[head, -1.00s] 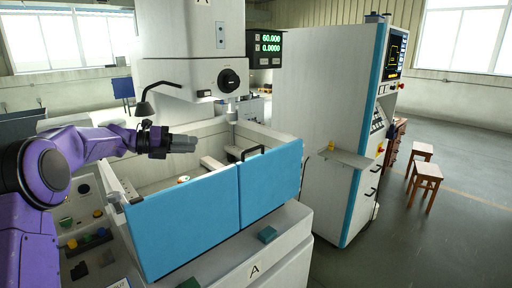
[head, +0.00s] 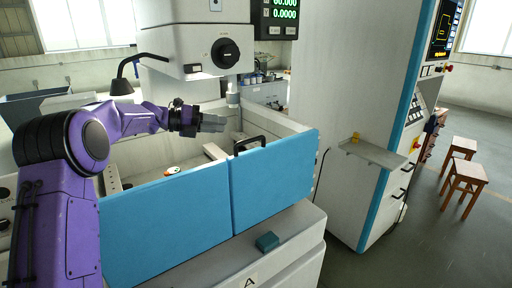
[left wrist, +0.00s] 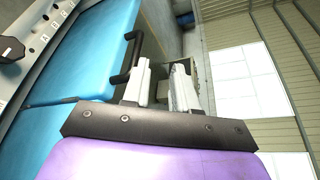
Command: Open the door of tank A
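Tank A is the pale machine tank with a blue front of two panels, a left panel (head: 165,222) and a right door panel (head: 272,182). The panels meet at a narrow seam and the door looks shut. A black bar handle (head: 250,143) stands at the top of the right panel near the seam; it also shows in the left wrist view (left wrist: 131,54). My left gripper (head: 222,123) is above the tank, left of the handle and apart from it. In the left wrist view its two pale fingers (left wrist: 160,84) stand apart with nothing between them. My right gripper is out of view.
The machine head (head: 208,50) and its nozzle (head: 233,95) hang above the tank behind my gripper. A small teal block (head: 267,241) lies on the ledge below the door. A control cabinet (head: 345,75) with a shelf stands to the right. Two wooden stools (head: 464,185) stand farther right.

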